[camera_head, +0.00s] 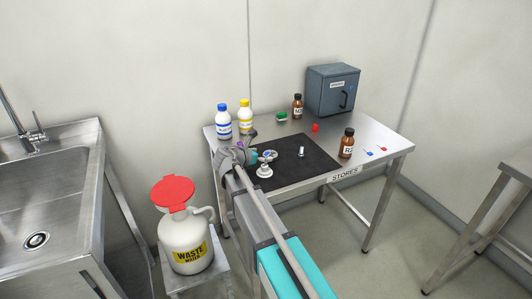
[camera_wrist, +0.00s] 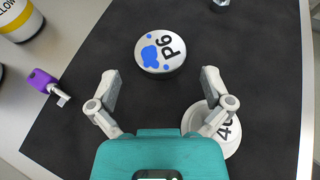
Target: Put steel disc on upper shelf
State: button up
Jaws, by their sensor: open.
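A round disc (camera_wrist: 161,52) with a white top marked P6 and blue spots, and a grey metallic side, lies on the black mat (camera_wrist: 100,40). It also shows in the head view (camera_head: 270,154), partly beside my arm. My gripper (camera_wrist: 160,80) is open and empty above the mat. The disc lies just beyond the fingertips, roughly centred between them, not gripped. A pale round piece marked 40 (camera_wrist: 224,135) is partly covered by the right finger. No open shelf shows; a grey-blue cabinet (camera_head: 331,90) with a dark handle looks shut.
A purple key (camera_wrist: 46,85) lies left of the mat. A blue-capped bottle (camera_head: 223,124), a yellow-capped bottle (camera_head: 245,119) and brown bottles (camera_head: 347,145) stand on the steel table (camera_head: 376,137). A small metal piece (camera_head: 301,151) stands on the mat. A waste jug (camera_head: 187,240) is at front left.

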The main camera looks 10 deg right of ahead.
jog(key=p+v, duration=0.2)
jog(key=v, duration=0.6)
jog(key=shift+f, duration=0.1)
jog(key=shift+s, duration=0.1)
dwell(0.4)
